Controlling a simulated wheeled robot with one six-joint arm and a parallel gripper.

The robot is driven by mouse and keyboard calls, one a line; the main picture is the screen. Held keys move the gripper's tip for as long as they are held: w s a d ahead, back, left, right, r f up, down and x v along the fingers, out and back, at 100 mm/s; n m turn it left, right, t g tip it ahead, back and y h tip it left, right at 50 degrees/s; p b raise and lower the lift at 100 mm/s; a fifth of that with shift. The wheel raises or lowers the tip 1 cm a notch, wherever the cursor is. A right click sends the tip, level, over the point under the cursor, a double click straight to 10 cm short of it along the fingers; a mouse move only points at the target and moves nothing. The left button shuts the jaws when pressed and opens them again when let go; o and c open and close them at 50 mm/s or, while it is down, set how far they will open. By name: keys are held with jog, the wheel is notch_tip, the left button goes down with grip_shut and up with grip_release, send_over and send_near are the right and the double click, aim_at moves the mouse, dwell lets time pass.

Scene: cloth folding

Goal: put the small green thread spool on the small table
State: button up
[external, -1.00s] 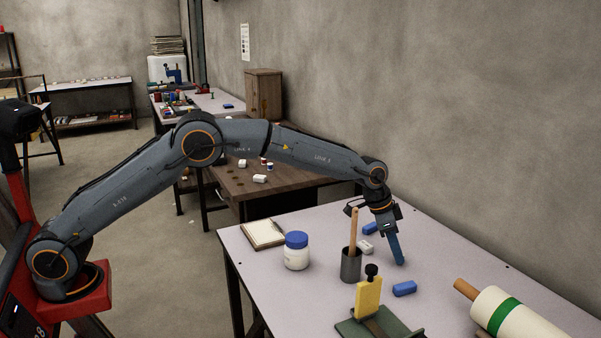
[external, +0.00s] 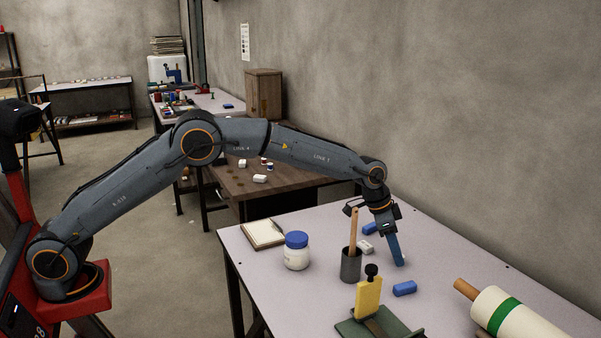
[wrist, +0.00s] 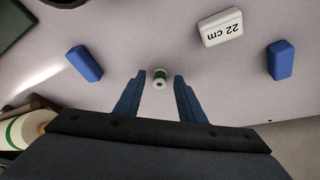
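The small green thread spool (wrist: 160,78) stands between the tips of my gripper's two blue fingers in the wrist view, with a gap on each side. It has pale ends and a green band. My gripper (wrist: 160,82) is open and points down close to the table top. In the external view my gripper (external: 398,260) is low over the pale table (external: 460,262), and its fingers hide most or all of the spool there. I cannot tell which table is the small one.
Blue blocks (external: 404,289) and a white "22 cm" block (wrist: 220,27) lie around the gripper. A brown table (external: 250,180) is behind.

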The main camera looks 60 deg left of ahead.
jog(key=v, duration=1.1)
jog(key=s+a+r+n+g+y, duration=0.15)
jog(key=s+a+n, duration=0.25)
jog(key=s+a, duration=1.6)
jog(key=s+a+f+n, duration=0.1)
jog(key=s+a+f, duration=0.1)
jog(key=s, duration=0.8)
jog(key=s+a+f+n+g+y, duration=0.1)
jog(key=s+a+f+n, duration=0.1)
jog(key=s, duration=0.9)
jog(key=s+a+f+n+g, duration=0.1)
jog(key=s+a+f, duration=0.2)
jog(key=s, duration=0.8)
jog(key=shift+f+n+p, duration=0.3)
jog(key=shift+f+p, duration=0.05)
jog(key=shift+f, duration=0.05)
jog(key=d+r+m+p, duration=0.2)
jog(key=d+r+p, duration=0.5)
jog(key=p, duration=0.8)
jog(key=shift+d+r, duration=0.4)
jog(key=shift+d, duration=0.2)
